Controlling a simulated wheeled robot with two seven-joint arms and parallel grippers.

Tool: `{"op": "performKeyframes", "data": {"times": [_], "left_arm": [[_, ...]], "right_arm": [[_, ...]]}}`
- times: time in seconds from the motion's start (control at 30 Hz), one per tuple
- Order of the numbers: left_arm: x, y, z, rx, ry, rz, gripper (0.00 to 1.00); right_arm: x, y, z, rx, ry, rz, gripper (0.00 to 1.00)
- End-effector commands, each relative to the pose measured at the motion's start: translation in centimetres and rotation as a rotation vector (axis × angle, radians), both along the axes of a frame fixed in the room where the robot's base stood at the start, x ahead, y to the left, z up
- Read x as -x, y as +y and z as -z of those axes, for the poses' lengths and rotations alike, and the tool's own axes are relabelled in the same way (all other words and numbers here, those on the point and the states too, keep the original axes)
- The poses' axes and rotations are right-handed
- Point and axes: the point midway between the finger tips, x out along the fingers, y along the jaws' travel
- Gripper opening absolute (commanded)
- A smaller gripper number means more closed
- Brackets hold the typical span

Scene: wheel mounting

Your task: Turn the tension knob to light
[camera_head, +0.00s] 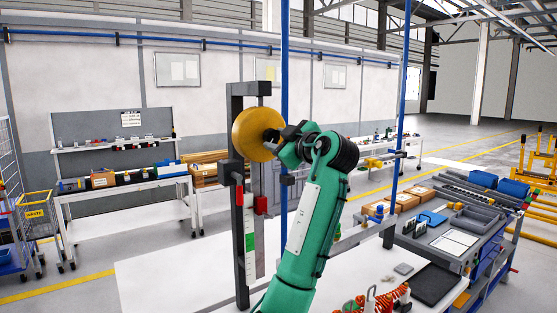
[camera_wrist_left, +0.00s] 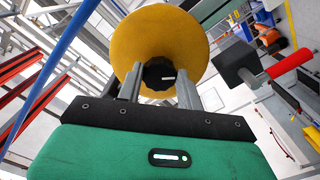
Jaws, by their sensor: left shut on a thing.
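A large yellow disc (camera_head: 250,134) is mounted on the dark upright stand (camera_head: 237,215) in the head view. A black tension knob (camera_wrist_left: 158,74) with a small white mark sits at the disc's centre in the left wrist view. My left gripper (camera_head: 279,137) reaches the disc's face from the right. In the wrist view its two fingers (camera_wrist_left: 159,84) lie on either side of the knob and are shut on it. The fingers and wrist partly hide the knob in the head view. My right gripper is not in view.
The stand stands on a white table (camera_head: 170,285). A cart with trays (camera_head: 455,240) stands at the right.

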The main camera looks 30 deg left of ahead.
Motion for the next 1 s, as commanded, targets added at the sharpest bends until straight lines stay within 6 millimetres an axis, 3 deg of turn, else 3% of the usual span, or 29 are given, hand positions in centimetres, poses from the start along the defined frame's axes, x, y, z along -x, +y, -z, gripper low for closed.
{"op": "performKeyframes", "data": {"times": [0.03, 0.1, 0.4, 1.0], "left_arm": [[0.0, -0.1, 0.6, 0.016, -0.04, 0.002, 0.14], [0.0, -0.1, 0.6, 0.039, -0.094, 0.001, 0.14], [-0.1, -0.1, 0.2, 0.14, -0.34, 0.001, 0.14], [-0.1, -0.1, -0.2, 0.245, -0.593, -0.001, 0.14]], "right_arm": [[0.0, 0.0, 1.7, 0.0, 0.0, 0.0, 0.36], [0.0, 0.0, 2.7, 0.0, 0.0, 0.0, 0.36], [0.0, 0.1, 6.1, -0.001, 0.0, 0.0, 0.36], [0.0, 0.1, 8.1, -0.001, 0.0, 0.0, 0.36]]}}
